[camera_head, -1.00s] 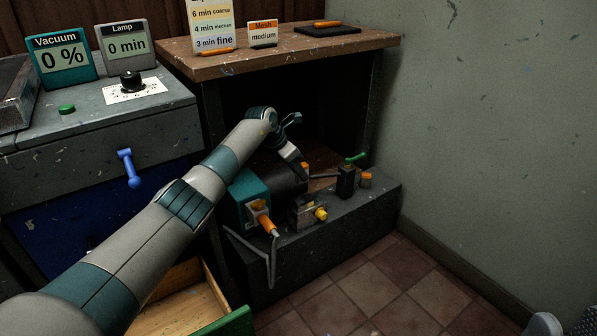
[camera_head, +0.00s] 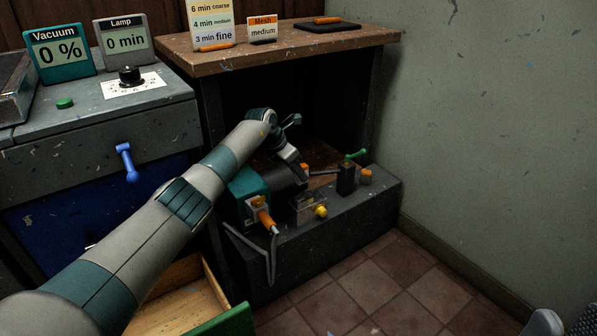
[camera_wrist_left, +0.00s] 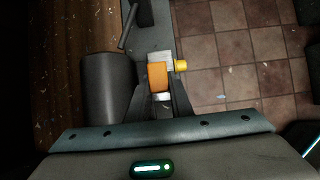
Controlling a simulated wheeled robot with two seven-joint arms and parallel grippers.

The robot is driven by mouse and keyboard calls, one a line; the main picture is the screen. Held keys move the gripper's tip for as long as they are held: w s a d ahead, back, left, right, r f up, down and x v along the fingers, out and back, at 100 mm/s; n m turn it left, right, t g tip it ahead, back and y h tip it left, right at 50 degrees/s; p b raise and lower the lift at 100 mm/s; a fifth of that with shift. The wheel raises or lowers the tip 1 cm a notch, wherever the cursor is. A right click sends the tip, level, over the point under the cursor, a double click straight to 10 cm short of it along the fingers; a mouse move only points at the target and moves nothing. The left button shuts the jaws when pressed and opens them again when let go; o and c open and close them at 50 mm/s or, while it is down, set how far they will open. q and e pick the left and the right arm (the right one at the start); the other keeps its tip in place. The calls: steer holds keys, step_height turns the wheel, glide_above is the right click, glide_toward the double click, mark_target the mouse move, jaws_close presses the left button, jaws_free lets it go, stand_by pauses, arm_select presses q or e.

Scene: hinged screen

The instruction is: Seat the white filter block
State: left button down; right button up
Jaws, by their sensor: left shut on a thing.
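My left gripper (camera_head: 303,166) reaches in over the low grey bench beneath the wooden shelf. In the left wrist view its fingers (camera_wrist_left: 160,90) are shut around an orange piece (camera_wrist_left: 158,76), with a small white part (camera_wrist_left: 162,97) showing on the near side. I cannot tell whether this is the white filter block. A pale grey holder with a yellow knob (camera_wrist_left: 180,65) lies just past the orange piece. In the head view that yellow knob (camera_head: 321,211) shows below and right of the gripper. Whether the held piece touches the holder cannot be told.
A dark cylinder (camera_wrist_left: 107,88) lies close beside the gripper. A green-handled lever (camera_head: 357,154) and an orange cap (camera_head: 365,176) stand to the right. A teal housing (camera_head: 247,193) with an orange-handled part is at left. An open drawer (camera_head: 185,300) juts out below my arm.

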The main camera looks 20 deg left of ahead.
arm_select(q)
steer(key=shift+f+b, duration=0.55)
steer(key=shift+f, duration=0.5)
stand_by(0.7)
steer(key=shift+f+b, duration=1.75)
steer(key=shift+f, duration=0.95)
stand_by(0.9)
steer(key=c, duration=1.5)
jaws_free()
steer(key=shift+r, duration=0.1)
